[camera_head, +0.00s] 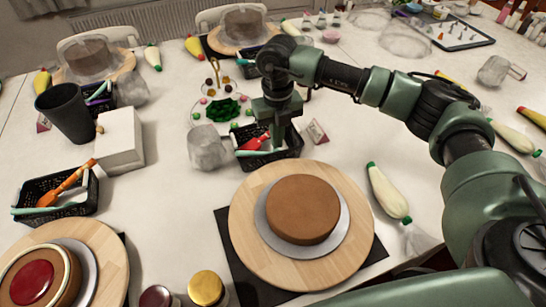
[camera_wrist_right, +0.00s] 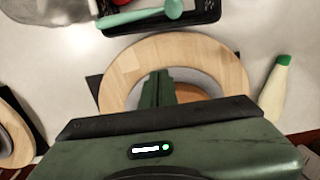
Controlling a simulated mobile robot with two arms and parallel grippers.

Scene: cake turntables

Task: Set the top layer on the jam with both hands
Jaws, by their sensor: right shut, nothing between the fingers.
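A plain brown cake layer (camera_head: 303,210) lies on a silver board (camera_head: 342,225) on a round wooden turntable (camera_head: 250,240). In the right wrist view, the turntable (camera_wrist_right: 130,65) shows with the brown layer (camera_wrist_right: 190,92) mostly hidden by my gripper. Red jam (camera_head: 32,283) fills a pale ring on another brown layer at the lower left, cut by the picture edge. My right gripper (camera_head: 279,140) is shut and empty, pointing down by a black basket behind the middle turntable; its fingers (camera_wrist_right: 157,88) show in the wrist view. My left gripper is out of view.
The black basket (camera_head: 270,160) holds tools. A piping bag (camera_head: 388,193) lies right of the turntable. Jars (camera_head: 206,288) stand at the front. A white box (camera_head: 122,138) and dark cup (camera_head: 65,110) stand at left.

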